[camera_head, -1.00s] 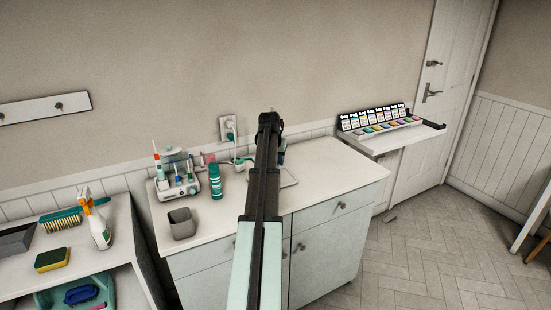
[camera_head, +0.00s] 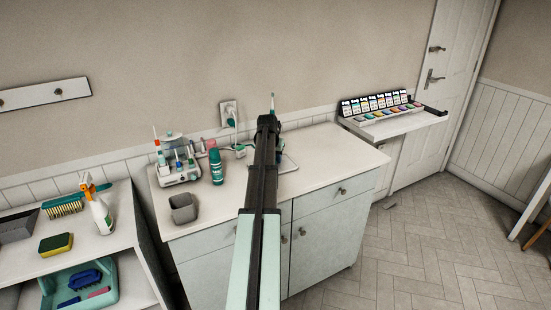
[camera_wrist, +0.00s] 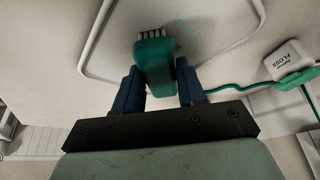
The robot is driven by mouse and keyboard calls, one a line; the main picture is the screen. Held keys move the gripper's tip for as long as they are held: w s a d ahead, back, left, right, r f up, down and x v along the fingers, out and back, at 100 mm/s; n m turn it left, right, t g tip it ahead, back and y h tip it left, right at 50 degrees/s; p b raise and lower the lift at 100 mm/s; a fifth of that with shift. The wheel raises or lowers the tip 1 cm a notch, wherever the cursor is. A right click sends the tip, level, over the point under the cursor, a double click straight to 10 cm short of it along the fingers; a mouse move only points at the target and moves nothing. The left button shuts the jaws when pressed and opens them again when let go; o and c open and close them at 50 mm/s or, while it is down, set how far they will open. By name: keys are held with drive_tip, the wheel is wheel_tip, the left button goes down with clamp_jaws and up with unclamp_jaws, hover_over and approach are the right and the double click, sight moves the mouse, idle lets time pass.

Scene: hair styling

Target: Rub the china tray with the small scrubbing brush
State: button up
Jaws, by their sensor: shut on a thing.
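In the wrist view my gripper (camera_wrist: 159,88) is shut on the small scrubbing brush (camera_wrist: 154,60), a green block with pale bristles at its far end. The brush is over the white china tray (camera_wrist: 110,50), inside its raised rim. I cannot tell whether the bristles touch the tray. Small teal specks show on the tray beyond the brush. In the head view the tray (camera_head: 289,164) lies on the white cabinet top, mostly hidden behind my arm. My gripper (camera_head: 270,121) is over it, with a thin green tip showing above.
A teal can (camera_head: 216,167), a grey cup (camera_head: 183,209) and a toothbrush stand (camera_head: 178,172) are left of my arm on the cabinet top. A floss box (camera_wrist: 290,60) with a green cord is beside the tray. The cabinet top's right part is clear.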

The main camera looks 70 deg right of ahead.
drive_tip(key=shift+w+d, duration=0.65)
drive_tip(key=shift+d, duration=0.05)
drive_tip(key=shift+w+a, duration=0.3)
drive_tip(key=shift+a, duration=0.2)
drive_tip(key=shift+s+a, duration=1.25)
drive_tip(key=shift+a, duration=0.45)
drive_tip(key=shift+w+d, duration=0.5)
drive_tip(key=shift+w, duration=0.35)
drive_tip(key=shift+w+d, duration=0.8)
drive_tip(key=shift+d, duration=0.05)
drive_tip(key=shift+r, duration=0.15)
wheel_tip(320, 180, up, 8)
